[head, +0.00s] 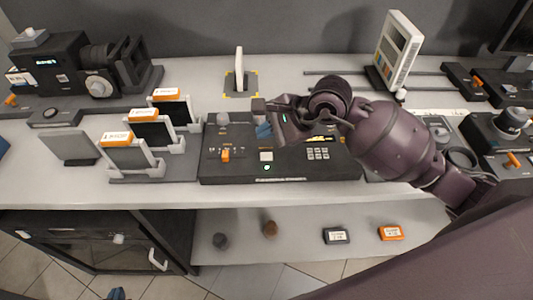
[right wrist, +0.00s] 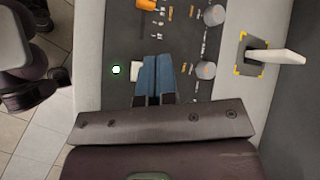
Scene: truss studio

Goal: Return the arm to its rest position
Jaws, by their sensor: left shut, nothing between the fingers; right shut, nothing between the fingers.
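My right arm (head: 390,140) reaches in from the right over the control panel (head: 215,165). My right gripper (head: 263,130) is over the panel, its blue fingers together and empty. In the right wrist view the shut right gripper (right wrist: 155,78) points at the panel face, beside a white square button (right wrist: 143,75) and a lit green lamp (right wrist: 117,70). I cannot tell whether the fingertips touch the panel. Only the blue tips of my left gripper (head: 117,294) show at the bottom edge of the head view, low in front of the bench; it is shut and empty.
Cards in white stands (head: 125,158) are left of the panel. A slim white piece (head: 239,62) stands upright on a marked square behind it. A tilted white board (head: 398,50) is at the back right. Below, a shelf (head: 300,250) holds small items beside a dark cabinet (head: 70,250).

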